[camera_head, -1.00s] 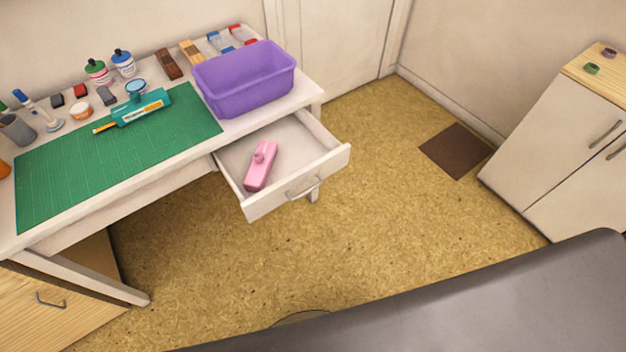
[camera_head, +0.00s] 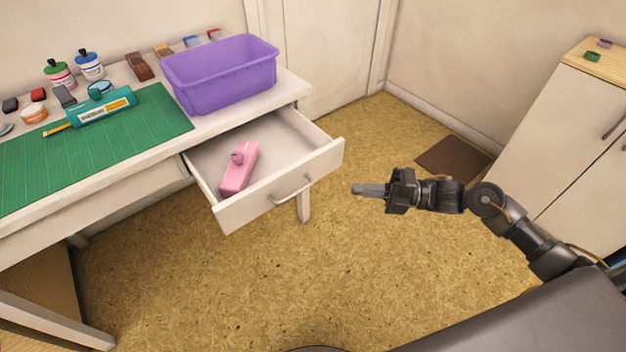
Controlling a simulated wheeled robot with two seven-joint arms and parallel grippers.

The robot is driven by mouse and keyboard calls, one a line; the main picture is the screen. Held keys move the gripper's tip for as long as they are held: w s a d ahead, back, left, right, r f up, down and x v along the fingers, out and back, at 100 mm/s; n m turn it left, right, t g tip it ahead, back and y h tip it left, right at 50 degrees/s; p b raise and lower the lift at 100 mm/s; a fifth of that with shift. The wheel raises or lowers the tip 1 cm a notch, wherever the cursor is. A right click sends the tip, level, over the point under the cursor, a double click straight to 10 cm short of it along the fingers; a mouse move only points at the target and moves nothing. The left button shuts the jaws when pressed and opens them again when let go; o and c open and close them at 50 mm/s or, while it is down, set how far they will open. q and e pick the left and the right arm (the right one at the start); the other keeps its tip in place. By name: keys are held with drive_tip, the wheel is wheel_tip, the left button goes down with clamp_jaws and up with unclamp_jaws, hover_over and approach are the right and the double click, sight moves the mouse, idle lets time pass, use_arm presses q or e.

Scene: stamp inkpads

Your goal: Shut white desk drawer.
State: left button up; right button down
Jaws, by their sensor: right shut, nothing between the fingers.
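The white desk drawer (camera_head: 275,205) is pulled out of the right part of the white desk. A pink stamp-like object (camera_head: 239,170) lies inside the drawer. My right gripper (camera_head: 356,189) is shut and empty. It appears to the right of the drawer front in the picture, apart from it, with its fingers pointing left. My left gripper is out of view.
A purple bin (camera_head: 220,85) stands on the desk above the drawer. A green cutting mat (camera_head: 100,150) with a teal tool (camera_head: 103,108) covers the desk's left part. A white cabinet (camera_head: 570,130) stands at the right. Open floor lies before the drawer.

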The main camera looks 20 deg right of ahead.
approach(294, 173)
drive_tip(key=s+a, duration=0.2)
drive_tip(key=a, duration=0.2)
drive_tip(key=w, duration=0.1)
drive_tip(key=w+a, duration=0.1)
drive_tip(key=w, duration=0.1)
drive_tip(key=shift+a, duration=0.15)
drive_tip(key=shift+w+a, duration=0.2)
drive_tip(key=shift+w, duration=0.35)
drive_tip(key=shift+w, duration=0.1)
